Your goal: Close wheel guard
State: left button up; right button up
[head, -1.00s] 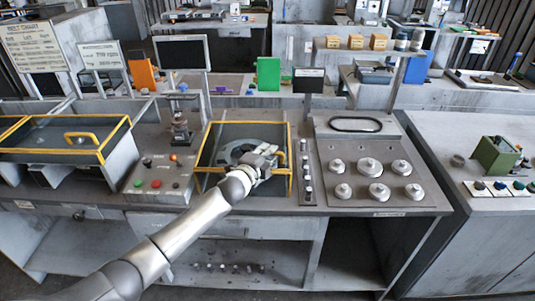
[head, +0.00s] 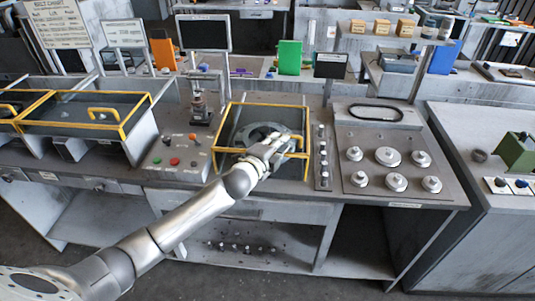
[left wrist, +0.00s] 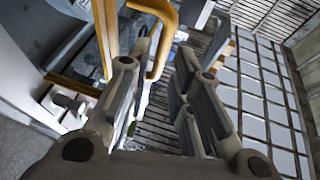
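The wheel guard (head: 229,112) is a yellow-edged frame over a box in the middle of the bench in the head view. A grey round wheel (head: 246,134) shows through it. I cannot tell how far the guard is tilted. My left gripper (head: 279,139) is at its right front part, close to the yellow handle (head: 298,144). In the left wrist view the left gripper (left wrist: 165,58) has its fingers apart. The curved yellow handle (left wrist: 161,62) shows at the fingertips, nearer the left finger; contact cannot be told. My right gripper is not in view.
Left of the guard is a button panel (head: 176,148), then another yellow-edged box (head: 88,124) with its own handle. Right of it stand a narrow knob strip (head: 322,160) and a plate with several round knobs (head: 385,140). A black sign (head: 330,66) stands behind.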

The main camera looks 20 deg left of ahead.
pick_arm(q)
jog(key=d+v, duration=0.1)
jog(key=v, duration=0.6)
jog(key=shift+a, duration=0.45)
